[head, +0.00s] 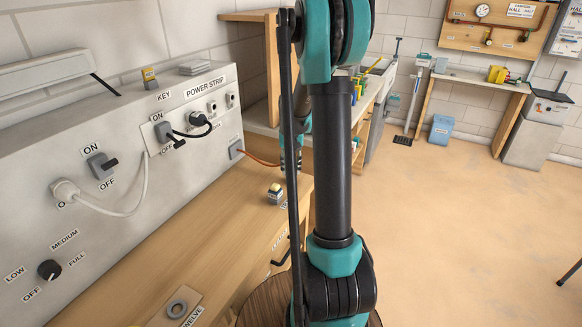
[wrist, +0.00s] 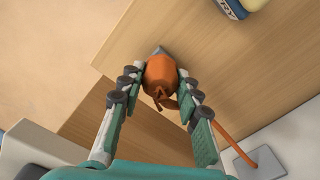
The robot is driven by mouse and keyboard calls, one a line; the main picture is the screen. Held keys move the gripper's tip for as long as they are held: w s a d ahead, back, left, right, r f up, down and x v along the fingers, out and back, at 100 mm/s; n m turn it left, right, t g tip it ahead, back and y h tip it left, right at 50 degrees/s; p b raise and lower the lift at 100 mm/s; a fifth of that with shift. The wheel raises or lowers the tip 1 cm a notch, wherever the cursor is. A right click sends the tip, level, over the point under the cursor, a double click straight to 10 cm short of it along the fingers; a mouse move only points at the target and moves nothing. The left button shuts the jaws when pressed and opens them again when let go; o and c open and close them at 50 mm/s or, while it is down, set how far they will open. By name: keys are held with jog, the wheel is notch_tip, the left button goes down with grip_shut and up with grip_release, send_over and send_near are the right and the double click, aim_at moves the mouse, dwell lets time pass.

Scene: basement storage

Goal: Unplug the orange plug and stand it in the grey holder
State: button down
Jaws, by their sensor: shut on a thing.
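The orange plug (wrist: 160,72) is between the two fingers of my gripper (wrist: 160,80) in the wrist view, and the fingers are shut on it. Its orange cord (wrist: 222,143) runs to a grey plate (wrist: 258,164). A small grey shape (wrist: 161,50) shows just past the plug; I cannot tell whether it is the holder or part of the plug. In the head view the orange cord (head: 262,160) runs from the grey plate (head: 236,149) on the panel to behind my arm, which hides the plug. A grey ring (head: 177,308) lies on the bench at the lower left.
The power strip panel (head: 120,215) stands along the left, with a black plug (head: 198,119), a white plug (head: 65,190) and switches. A small blue and yellow block (head: 275,193) stands on the wooden bench (head: 215,215).

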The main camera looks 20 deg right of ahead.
aim_at(291, 165)
jog(key=shift+f, duration=0.8)
jog(key=c, duration=1)
grip_release()
jog(key=shift+r, duration=0.1)
notch_tip(291, 165, up, 12)
jog(key=shift+f, duration=0.1)
jog(key=s+a+f+n+t, duration=0.1)
jog(key=s+a+f, duration=0.1)
jog(key=s, duration=0.6)
jog(key=s+a+f+n+t, duration=0.1)
jog(key=s+a+f, duration=0.2)
jog(key=s, duration=0.6)
jog(key=s+a+f+n+t, duration=0.1)
jog(key=s+a+f+t, duration=0.1)
jog(key=s+f, duration=0.3)
jog(key=s+a, duration=0.1)
jog(key=s, duration=0.2)
jog(key=shift+s+a+f, duration=0.15)
jog(key=shift+s+f, duration=0.05)
jog(key=shift+f, duration=0.2)
